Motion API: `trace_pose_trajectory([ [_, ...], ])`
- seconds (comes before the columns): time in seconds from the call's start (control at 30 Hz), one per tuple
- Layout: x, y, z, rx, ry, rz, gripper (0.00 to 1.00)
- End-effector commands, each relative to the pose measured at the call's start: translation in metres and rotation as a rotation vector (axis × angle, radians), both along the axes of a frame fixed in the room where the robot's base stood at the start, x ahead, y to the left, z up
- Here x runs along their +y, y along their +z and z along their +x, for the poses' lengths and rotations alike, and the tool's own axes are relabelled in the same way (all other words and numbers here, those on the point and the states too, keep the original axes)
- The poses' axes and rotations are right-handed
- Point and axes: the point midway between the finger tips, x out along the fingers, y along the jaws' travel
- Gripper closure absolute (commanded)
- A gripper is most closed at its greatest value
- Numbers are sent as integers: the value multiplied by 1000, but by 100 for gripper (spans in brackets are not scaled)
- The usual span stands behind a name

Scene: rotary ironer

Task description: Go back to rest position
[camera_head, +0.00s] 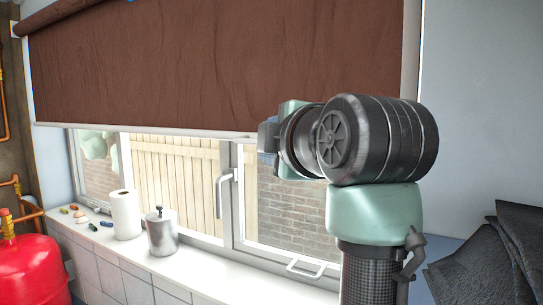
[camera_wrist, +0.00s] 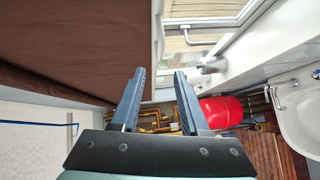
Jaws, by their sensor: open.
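My gripper shows in the wrist view (camera_wrist: 158,72) with its two dark fingers apart and nothing between them. In the head view my arm stands at the right in front of the window, and the gripper end (camera_head: 268,137) points left, partly hidden behind the wrist joint. It appears near the lower edge of the brown blind (camera_head: 210,65); I cannot tell the exact gap. The blind also fills the upper left of the wrist view (camera_wrist: 75,45).
A white windowsill (camera_head: 190,268) holds a paper roll (camera_head: 125,215) and a metal canister (camera_head: 161,232). A red gas cylinder (camera_head: 32,268) stands at the lower left. Dark cloth (camera_head: 490,262) lies at the right. A white sink (camera_wrist: 300,115) shows in the wrist view.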

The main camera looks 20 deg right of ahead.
Motion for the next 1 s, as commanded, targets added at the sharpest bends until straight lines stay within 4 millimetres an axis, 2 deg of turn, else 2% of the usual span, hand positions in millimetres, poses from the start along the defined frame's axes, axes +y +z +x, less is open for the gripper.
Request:
trace_pose_trajectory([
  [0.13,0,1,-6,-1,-1,-1,55],
  [0.43,0,2,-6,-1,0,-1,55],
  [0.57,15,-1,-7,-69,-10,104,55],
  [0.67,37,-1,-13,-185,-13,281,55],
  [0.77,63,3,-31,-333,14,513,55],
  [0.87,87,9,-60,-474,80,750,55],
  [1.0,115,18,-109,-633,224,1051,55],
])
